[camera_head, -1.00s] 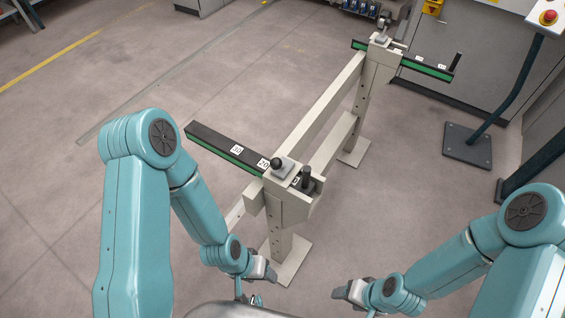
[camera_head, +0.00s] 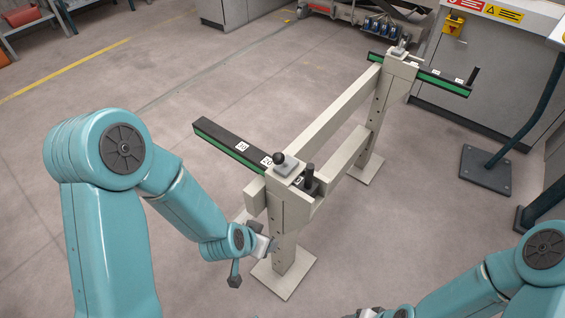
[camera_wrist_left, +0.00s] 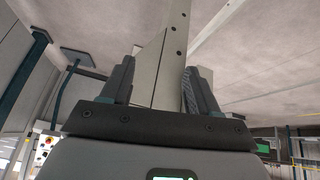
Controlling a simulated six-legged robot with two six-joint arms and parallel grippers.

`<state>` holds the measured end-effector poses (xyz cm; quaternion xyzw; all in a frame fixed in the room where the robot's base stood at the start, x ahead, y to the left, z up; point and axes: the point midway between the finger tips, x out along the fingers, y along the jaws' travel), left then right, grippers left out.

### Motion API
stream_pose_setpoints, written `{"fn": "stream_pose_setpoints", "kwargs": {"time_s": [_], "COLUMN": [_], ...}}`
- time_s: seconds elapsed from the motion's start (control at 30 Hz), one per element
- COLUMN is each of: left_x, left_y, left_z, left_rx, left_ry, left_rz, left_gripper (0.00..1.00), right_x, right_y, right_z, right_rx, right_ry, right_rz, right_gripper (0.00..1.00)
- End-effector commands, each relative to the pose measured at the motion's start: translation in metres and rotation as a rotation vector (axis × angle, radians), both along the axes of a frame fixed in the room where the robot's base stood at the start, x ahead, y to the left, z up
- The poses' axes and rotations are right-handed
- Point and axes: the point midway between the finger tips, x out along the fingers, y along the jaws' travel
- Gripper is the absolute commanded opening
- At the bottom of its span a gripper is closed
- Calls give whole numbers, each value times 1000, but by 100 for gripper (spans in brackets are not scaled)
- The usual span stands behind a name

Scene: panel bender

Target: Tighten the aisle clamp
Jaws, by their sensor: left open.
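A beige stand has a near clamp (camera_head: 286,165), a plate with a round black knob, on top of its near post (camera_head: 287,232). A similar far clamp (camera_head: 399,52) sits on the far post. I cannot tell which one is the aisle clamp. My left gripper (camera_head: 266,246) is low beside the near post, well below the near clamp. In the left wrist view its fingers (camera_wrist_left: 160,80) are apart, with the post beyond and between them; contact is unclear. My right gripper (camera_head: 366,312) is cut off by the bottom edge, and its jaws are unclear.
A black and green arm (camera_head: 232,146) with number labels sticks out left from the near post. A short black handle (camera_head: 311,177) stands beside the near clamp. A dark pedestal base (camera_head: 487,168) is at right.

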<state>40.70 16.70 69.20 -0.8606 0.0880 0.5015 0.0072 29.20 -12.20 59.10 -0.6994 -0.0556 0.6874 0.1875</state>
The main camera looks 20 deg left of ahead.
Motion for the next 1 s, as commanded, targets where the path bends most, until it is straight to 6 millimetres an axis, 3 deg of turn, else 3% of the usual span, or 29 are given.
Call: {"fn": "stream_pose_setpoints", "kwargs": {"time_s": [0.03,0.17,0.33,0.47,0.6,0.8,1.0], "left_x": [11,36,59,55,34,11,15], "left_y": [3,10,15,14,13,10,9], "left_z": [-2,19,57,94,124,144,155], "left_rx": [19,71,123,120,75,15,11], "left_ry": [-56,-209,-480,-716,-909,-1042,-1059], "left_rz": [-3,-6,9,37,63,72,74], "left_gripper": [60,60,60,60,60,60,60], "right_x": [0,2,4,5,7,8,7], "right_y": [0,-1,-3,-5,-6,-7,-6], "right_z": [-20,-52,-118,-176,-224,-254,-243], "right_rx": [0,-2,-2,-4,-5,-5,-5], "right_ry": [-1,-2,-6,-9,-13,-16,-14], "right_rz": [-1,-5,-13,-20,-25,-28,-24], "right_gripper": [60,60,60,60,60,60,60]}}
